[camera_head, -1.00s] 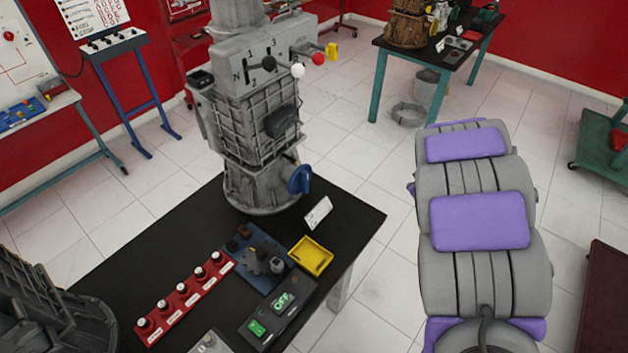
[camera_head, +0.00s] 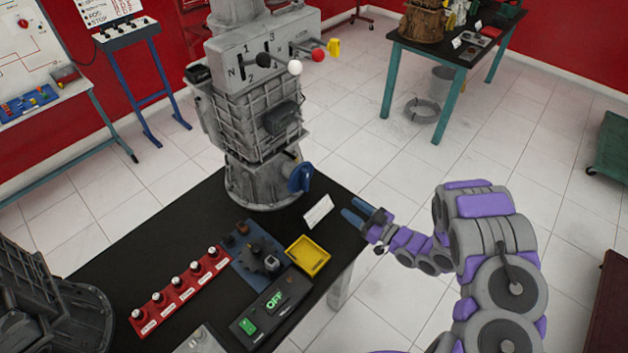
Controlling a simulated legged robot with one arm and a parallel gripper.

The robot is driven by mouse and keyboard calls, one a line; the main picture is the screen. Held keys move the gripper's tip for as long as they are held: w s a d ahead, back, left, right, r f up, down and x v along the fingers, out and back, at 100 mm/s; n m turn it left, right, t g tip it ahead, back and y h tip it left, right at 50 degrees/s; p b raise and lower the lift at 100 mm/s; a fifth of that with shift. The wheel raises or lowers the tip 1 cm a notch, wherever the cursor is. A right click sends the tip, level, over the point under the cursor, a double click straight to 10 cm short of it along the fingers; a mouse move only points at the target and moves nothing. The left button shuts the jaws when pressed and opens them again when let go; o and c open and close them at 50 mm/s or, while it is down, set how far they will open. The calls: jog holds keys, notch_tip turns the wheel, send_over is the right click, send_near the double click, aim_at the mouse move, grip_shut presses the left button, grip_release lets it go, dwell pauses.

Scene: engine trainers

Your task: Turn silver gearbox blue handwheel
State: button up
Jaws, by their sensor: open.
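The silver gearbox (camera_head: 262,125) stands upright on the black table. Its blue handwheel (camera_head: 300,178) sits low on its right side, seen nearly edge-on. My gripper (camera_head: 352,216) is to the right of and lower than the handwheel in the picture, near the table's right edge. Its two blue-tipped fingers are apart and point left, with nothing between them. The gripper is clear of the handwheel.
A white label card (camera_head: 318,211) stands between the handwheel and my gripper. A yellow tray (camera_head: 308,256), a switch box showing OFF (camera_head: 274,299) and a red strip of knobs (camera_head: 178,291) lie on the black table (camera_head: 100,243).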

aim_at(308, 179)
jog(key=b+x, duration=0.1)
jog(key=x, duration=1.6)
jog(key=shift+a, duration=0.25)
grip_shut()
